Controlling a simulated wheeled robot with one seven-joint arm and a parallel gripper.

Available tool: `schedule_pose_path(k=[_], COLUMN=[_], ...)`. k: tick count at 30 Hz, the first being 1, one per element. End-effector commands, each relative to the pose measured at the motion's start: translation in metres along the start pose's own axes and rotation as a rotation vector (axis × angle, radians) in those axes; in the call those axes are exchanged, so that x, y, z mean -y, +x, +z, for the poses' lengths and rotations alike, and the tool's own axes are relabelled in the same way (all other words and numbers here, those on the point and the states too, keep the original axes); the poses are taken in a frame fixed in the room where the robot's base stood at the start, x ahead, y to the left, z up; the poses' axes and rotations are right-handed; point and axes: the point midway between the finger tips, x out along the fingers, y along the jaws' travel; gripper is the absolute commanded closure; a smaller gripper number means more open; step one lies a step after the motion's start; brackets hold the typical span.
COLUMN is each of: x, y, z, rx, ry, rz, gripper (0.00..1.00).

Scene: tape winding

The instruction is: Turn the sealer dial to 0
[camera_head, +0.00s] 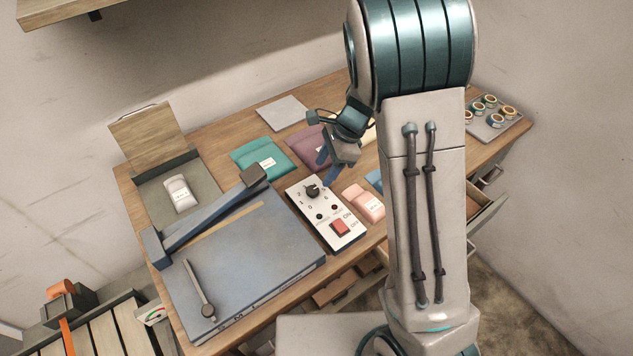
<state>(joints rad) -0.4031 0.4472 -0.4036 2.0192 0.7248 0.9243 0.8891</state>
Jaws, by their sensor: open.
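The sealer dial (313,191) is a small black knob on the upper part of a white control panel (331,219). Small numbers stand around it, with a 2 at its upper left; I cannot tell which number its pointer faces. The panel also bears a red switch (340,227) marked ON and OFF. My gripper (327,170) is open just above and right of the dial, with its blue fingers pointing down toward it. It seems empty, and I cannot tell whether a finger touches the knob.
The blue sealer (250,255) with its long arm (210,221) lies left of the panel. Teal (259,158), purple (305,146) and pink (364,203) pouches lie around it. An open box (205,199) stands at left. Tape rolls sit on a tray (488,132) at far right. Drawers hang open in front.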

Motion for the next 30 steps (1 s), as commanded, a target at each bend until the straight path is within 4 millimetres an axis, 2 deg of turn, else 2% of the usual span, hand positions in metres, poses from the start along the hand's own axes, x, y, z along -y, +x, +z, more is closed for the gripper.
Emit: schedule_pose_path(k=[3, 9, 15, 23, 27, 28, 30], x=[-0.001, -0.001, -0.001, -0.001, -0.001, -0.001, -0.001], y=[0.025, 0.055, 0.067, 0.067, 0.067, 0.067, 0.067], z=[0.0, 0.0, 0.0, 0.0, 0.0, 0.0, 0.0], rx=[0.0, 0.0, 0.0, 0.0, 0.0, 0.0, 0.0], ry=[0.002, 0.0, -0.001, -0.001, -0.001, -0.001, -0.001], rz=[0.005, 0.003, 0.001, 0.0, 0.0, 0.0, 0.0], gripper=[0.47, 0.47, 0.47, 0.47, 0.86, 0.91, 0.91])
